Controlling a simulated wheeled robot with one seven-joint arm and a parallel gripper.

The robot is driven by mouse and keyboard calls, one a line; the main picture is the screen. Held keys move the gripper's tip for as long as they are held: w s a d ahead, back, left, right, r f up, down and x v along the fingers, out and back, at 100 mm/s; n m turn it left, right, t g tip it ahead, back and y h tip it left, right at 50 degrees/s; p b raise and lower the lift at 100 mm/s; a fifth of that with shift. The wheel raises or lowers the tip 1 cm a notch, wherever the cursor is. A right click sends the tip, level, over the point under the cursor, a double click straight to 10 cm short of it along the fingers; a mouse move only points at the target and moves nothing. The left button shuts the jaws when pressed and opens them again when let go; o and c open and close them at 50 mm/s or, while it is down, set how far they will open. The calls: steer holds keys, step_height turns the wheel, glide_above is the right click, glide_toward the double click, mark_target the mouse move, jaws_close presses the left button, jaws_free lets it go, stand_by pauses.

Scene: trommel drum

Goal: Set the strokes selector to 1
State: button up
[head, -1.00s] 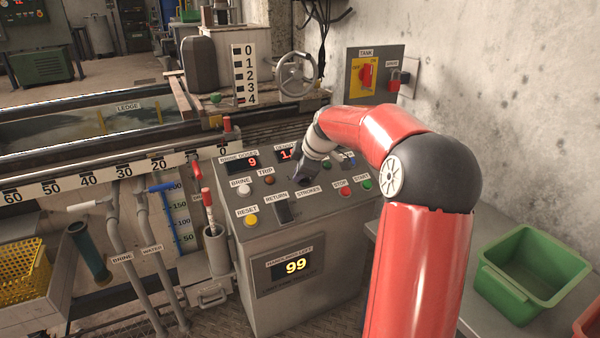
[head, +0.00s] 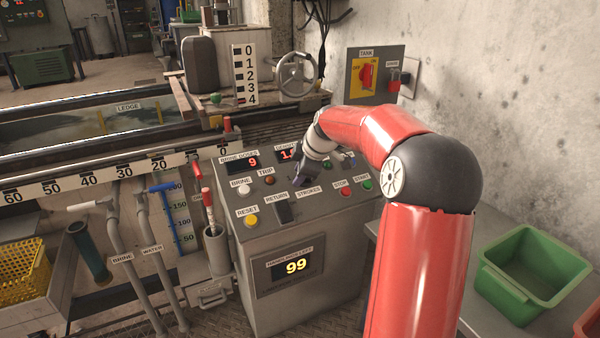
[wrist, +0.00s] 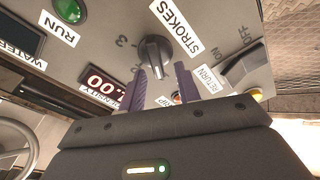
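The strokes selector (wrist: 155,52) is a dark round knob with a raised grip, beside the STROKES label (wrist: 176,26) on the sloped panel. A printed 3 shows beside it in the wrist view; the other numerals are partly hidden by a finger. I cannot tell exactly which numeral the knob points at. My gripper (wrist: 158,74) is open, with its two purple-grey fingers on either side of the line to the knob and their tips just short of it or beside it. Contact cannot be told. In the head view my gripper (head: 303,181) covers the knob.
Near the selector are the RETURN switch (wrist: 243,66), the green RUN button (wrist: 70,10) and the density display (wrist: 105,82). The red STOP button (head: 344,193) and green START button (head: 366,185) lie to its right. A green bin (head: 530,265) stands at the right.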

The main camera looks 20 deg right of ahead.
steer(key=v, duration=0.7)
steer(key=shift+s+r+p, duration=0.25)
steer(key=shift+r+p, duration=0.1)
steer(key=shift+p, duration=0.05)
steer(key=s+a+r+m+h+p, duration=0.15)
steer(key=s+a+m, duration=0.25)
steer(key=s+a, duration=0.55)
steer(key=s+a+r+m+h+p, duration=0.1)
steer(key=s+a+r+m+p, duration=0.4)
steer(key=s, duration=0.7)
steer(key=s+a+f+m, duration=0.2)
steer(key=s+f+m, duration=0.2)
steer(key=s, duration=0.6)
steer(key=shift+s+a+f+g+y, duration=0.2)
steer(key=shift+a+f+g+y, duration=0.1)
steer(key=shift+f+y, duration=0.25)
